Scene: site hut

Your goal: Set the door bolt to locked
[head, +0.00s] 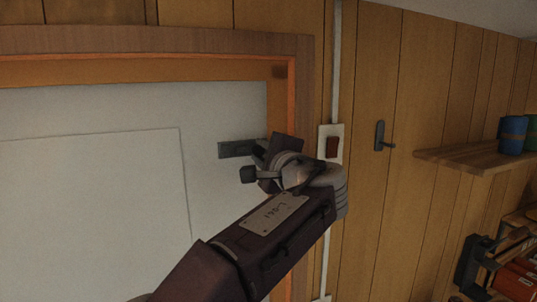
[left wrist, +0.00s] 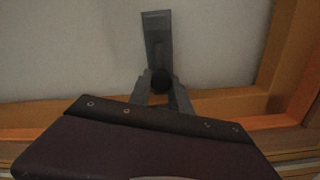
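The door bolt (head: 235,149) is a grey bar-like plate on a pale panel, near the right side of its wooden frame. In the left wrist view the bolt plate (left wrist: 157,40) stands upright in the picture, with a dark round knob (left wrist: 161,80) at its lower end. My left gripper (head: 254,164) is at the right end of the bolt and hides part of it. In the left wrist view its two fingers (left wrist: 161,90) sit on either side of the knob and appear closed against it. My right gripper is not in view.
A wooden frame with an orange inner edge (head: 291,100) borders the panel close to my left gripper. A shelf (head: 470,157) holds blue and green rolls.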

